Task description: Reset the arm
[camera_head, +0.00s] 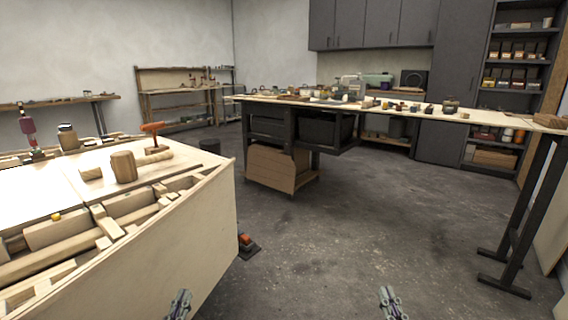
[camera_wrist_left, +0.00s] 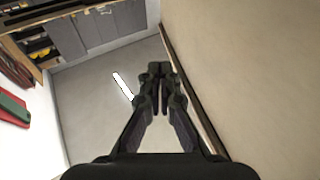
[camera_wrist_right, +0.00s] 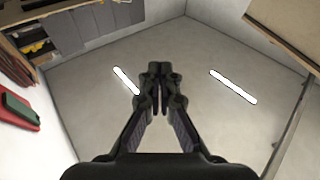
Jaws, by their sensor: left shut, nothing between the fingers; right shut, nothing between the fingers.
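My right gripper (camera_head: 390,302) is at the bottom, right of the middle, over the open floor. Both point upward in the picture and hold nothing. In the left wrist view my left gripper's fingertips (camera_wrist_left: 160,70) are together. In the right wrist view my right gripper's fingertips (camera_wrist_right: 160,69) are together too. Only the ends of both grippers show in the head view.
A plywood workbench (camera_head: 215,215) with a wooden mallet (camera_head: 123,166) and wood pieces stands close on the left. A long table (camera_head: 400,104) with many small items crosses the back. An orange-and-black object (camera_head: 247,245) lies on the floor by the workbench. The concrete floor (camera_head: 350,220) between is clear.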

